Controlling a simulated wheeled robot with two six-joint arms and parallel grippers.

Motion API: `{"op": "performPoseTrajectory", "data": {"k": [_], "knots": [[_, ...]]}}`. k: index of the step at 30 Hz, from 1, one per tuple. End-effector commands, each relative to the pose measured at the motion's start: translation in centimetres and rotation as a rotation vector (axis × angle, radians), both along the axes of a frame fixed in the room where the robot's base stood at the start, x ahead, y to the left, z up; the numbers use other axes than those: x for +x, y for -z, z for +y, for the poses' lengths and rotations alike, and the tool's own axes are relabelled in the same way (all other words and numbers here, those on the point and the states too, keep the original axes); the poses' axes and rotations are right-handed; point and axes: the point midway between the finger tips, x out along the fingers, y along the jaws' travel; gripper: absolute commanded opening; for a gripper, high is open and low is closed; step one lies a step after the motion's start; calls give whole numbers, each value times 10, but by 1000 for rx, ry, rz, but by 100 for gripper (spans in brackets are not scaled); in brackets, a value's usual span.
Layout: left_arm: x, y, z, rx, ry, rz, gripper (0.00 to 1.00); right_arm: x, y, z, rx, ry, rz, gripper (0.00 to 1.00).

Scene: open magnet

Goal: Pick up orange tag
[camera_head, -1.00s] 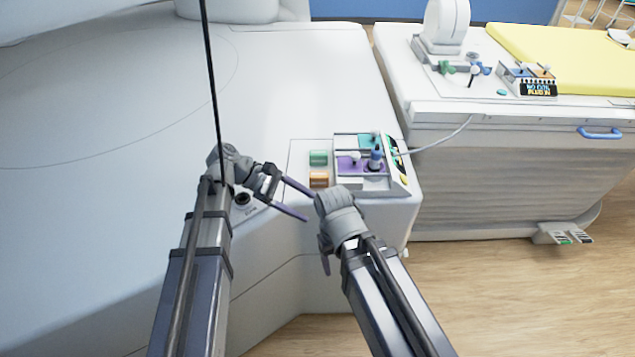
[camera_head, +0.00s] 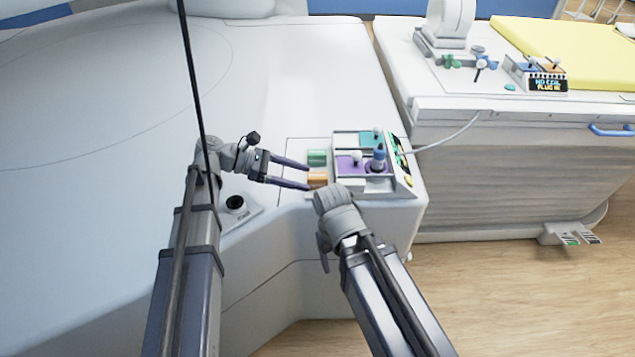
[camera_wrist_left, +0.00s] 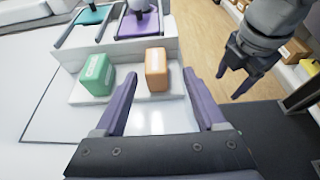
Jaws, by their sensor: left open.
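The orange tag (camera_head: 317,179) is a small block standing on a white ledge, in front of the control box. In the left wrist view the orange tag (camera_wrist_left: 156,69) stands upright, just beyond my fingertips and between their lines. My left gripper (camera_head: 308,178) is open and empty, its purple fingers pointing right toward the tag.
A green tag (camera_head: 317,157) stands beside the orange one; in the left wrist view the green tag (camera_wrist_left: 97,75) is close to my left finger. The control box (camera_head: 362,185) with joysticks stands just behind. A round black knob (camera_head: 235,204) sits nearer. The white surface to the left is clear.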

Motion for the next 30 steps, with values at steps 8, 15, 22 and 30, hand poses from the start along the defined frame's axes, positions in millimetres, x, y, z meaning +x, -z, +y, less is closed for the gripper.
{"op": "performPoseTrajectory", "data": {"k": [8, 15, 22, 30], "knots": [[2, 8, -13, 0, 3, -1, 72, 0, 8, 0, 0, 0, 0, 69], [5, 21, -44, 0, 2, 0, 72, 0, 21, 0, 0, 0, 0, 69], [5, 21, -48, 0, 0, 0, 72, 0, 21, 0, 0, 0, 0, 69], [5, 21, -48, 0, 0, 0, 46, 0, 21, 0, 0, 0, 0, 69]]}}
